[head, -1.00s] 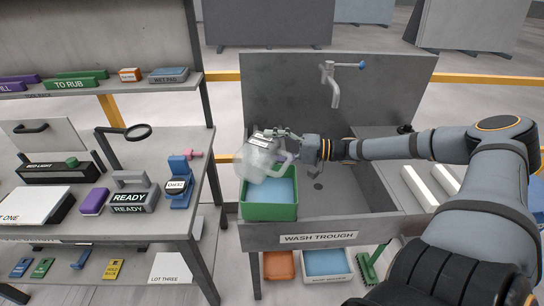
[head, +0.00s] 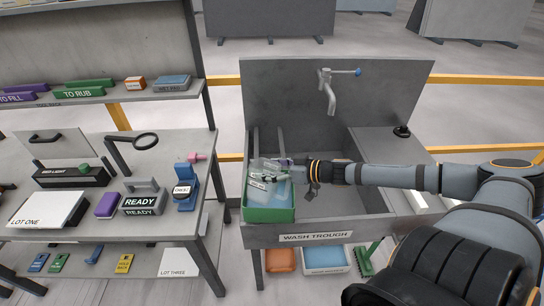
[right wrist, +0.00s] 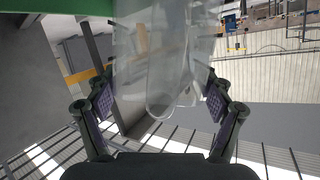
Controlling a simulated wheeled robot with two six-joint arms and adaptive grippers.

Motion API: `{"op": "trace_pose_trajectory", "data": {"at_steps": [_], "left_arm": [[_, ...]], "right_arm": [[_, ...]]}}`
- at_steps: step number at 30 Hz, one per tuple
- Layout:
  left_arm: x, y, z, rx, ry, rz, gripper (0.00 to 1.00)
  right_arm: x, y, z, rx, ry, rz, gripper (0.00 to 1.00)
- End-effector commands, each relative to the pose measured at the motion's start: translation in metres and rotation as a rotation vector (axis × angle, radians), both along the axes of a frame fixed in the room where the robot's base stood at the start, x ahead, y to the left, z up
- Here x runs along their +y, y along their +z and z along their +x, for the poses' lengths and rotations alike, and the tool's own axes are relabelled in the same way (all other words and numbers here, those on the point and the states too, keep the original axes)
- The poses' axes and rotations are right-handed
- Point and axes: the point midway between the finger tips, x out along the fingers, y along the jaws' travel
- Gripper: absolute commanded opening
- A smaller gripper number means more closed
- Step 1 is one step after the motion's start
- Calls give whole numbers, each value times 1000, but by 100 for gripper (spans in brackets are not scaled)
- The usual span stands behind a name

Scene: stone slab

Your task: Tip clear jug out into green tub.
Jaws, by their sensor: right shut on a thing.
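The clear jug (head: 256,170) is in my right gripper (head: 272,172), over the green tub (head: 268,214) in the head view. The jug looks strongly tilted, and fingers and a label cover part of it. I cannot tell whether anything runs out of it. The tub holds something light blue, partly hidden behind the jug. In the right wrist view the see-through jug (right wrist: 150,60) lies between the two fingers of the right gripper (right wrist: 158,98). A green edge, likely the tub's, crosses the top left there. My left gripper is not in view.
The bench at left holds a READY block (head: 143,200), a blue stand (head: 187,190) and a magnifier (head: 145,141).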

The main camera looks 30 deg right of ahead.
Motion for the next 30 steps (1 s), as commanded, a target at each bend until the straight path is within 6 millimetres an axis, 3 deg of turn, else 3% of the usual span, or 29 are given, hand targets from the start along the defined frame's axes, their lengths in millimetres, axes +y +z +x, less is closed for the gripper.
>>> {"op": "trace_pose_trajectory", "data": {"at_steps": [1, 3, 13, 25, 30], "left_arm": [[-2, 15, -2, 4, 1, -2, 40], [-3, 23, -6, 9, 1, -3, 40], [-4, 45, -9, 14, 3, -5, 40], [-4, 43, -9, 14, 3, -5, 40], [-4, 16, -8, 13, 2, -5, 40]], "right_arm": [[-2, 11, 0, -11, -4, -33, 20], [-2, 17, 0, -35, -3, -78, 20], [-1, 33, -1, -114, -4, -223, 20], [-2, 31, 0, -121, -3, -236, 20], [-2, 4, 0, -120, -3, -235, 20]]}}
